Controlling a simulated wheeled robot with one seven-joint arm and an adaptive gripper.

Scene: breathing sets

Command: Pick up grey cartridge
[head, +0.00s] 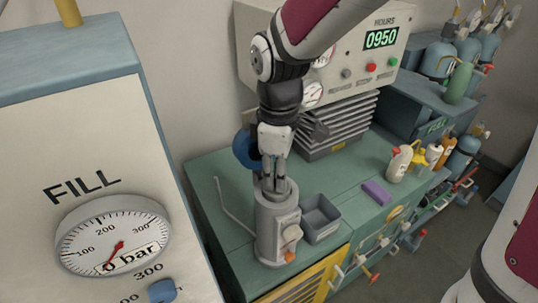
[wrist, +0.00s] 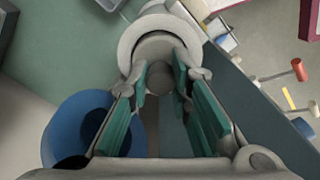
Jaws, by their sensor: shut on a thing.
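A light grey cylindrical housing (head: 270,225) with an orange-tipped fitting stands upright on the green bench. My gripper (head: 273,188) points down into its round open top. In the wrist view, my gripper (wrist: 162,82) has its green-padded fingers on both sides of a rounded grey piece, which I take as the grey cartridge (wrist: 160,76). The fingers are shut on it. The pale rim of the housing (wrist: 135,38) curves around it. The cartridge's lower part is hidden, so I cannot tell how deep it sits.
A grey open bin (head: 320,218) stands right beside the housing. A purple block (head: 376,193) and several bottles are farther right on the bench (head: 345,185). A blue round object (head: 245,150) is behind my gripper. The ribbed machine (head: 340,125) stands behind, and a fill panel (head: 85,140) at left.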

